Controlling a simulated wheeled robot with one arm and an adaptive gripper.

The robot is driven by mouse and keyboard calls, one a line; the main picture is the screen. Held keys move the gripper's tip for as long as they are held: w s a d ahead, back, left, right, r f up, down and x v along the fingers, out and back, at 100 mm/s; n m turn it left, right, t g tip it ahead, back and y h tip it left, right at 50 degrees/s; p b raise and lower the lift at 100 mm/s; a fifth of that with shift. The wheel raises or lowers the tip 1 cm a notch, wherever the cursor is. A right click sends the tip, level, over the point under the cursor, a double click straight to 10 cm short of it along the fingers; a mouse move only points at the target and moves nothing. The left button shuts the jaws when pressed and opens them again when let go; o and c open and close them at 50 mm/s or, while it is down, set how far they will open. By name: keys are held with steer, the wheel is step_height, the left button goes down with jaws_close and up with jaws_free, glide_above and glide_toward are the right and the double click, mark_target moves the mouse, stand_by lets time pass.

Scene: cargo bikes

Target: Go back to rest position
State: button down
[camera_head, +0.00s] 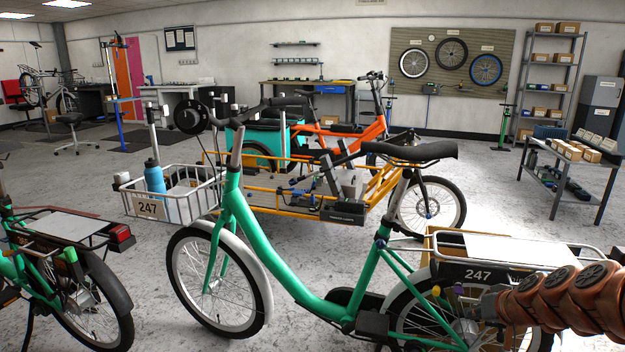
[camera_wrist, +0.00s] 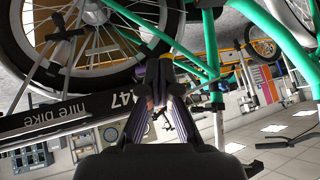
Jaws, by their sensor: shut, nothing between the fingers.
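My gripper (camera_head: 462,293) is at the lower right of the head view, at the end of my brown arm. It is beside the rear of the green bike (camera_head: 310,289), under the rack plate marked 247 (camera_head: 478,274). In the wrist view, which is upside down, my gripper (camera_wrist: 168,78) has its fingers together with nothing held between them. The green bike frame (camera_wrist: 206,58) and its rear wheel (camera_wrist: 70,50) are close around the fingers. I cannot tell whether the fingers touch the bike.
An orange cargo bike (camera_head: 265,209) stands behind the green one. Another green bike (camera_head: 75,275) is at the left. A blue bottle (camera_head: 154,176) stands in the white front basket (camera_head: 190,203). A grey workbench (camera_head: 590,173) is at the right. Bare floor shows between them.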

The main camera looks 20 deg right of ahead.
steer(key=s+a+r+n+g+y+p, duration=0.2)
steer(key=a+r+p, duration=0.6)
steer(key=a, duration=0.4)
steer(key=s+a+r+n+g+y+p, duration=0.1)
steer(key=s+a+r+n+g+p, duration=0.3)
steer(key=a+r, duration=0.7)
steer(key=s+a+r+g+h+p, duration=0.1)
steer(key=s+a+r+g+p, duration=0.1)
steer(key=s+a+r+p, duration=0.3)
steer(key=s+a+r+m+g+h+p, duration=0.1)
steer(key=s+a+r+p, duration=0.4)
steer(key=s+r+p, duration=0.6)
steer(key=s+g+p, duration=0.1)
steer(key=s+p, duration=0.1)
steer(key=s, duration=0.1)
steer(key=shift+s+a, duration=0.25)
steer(key=shift+a, duration=0.1)
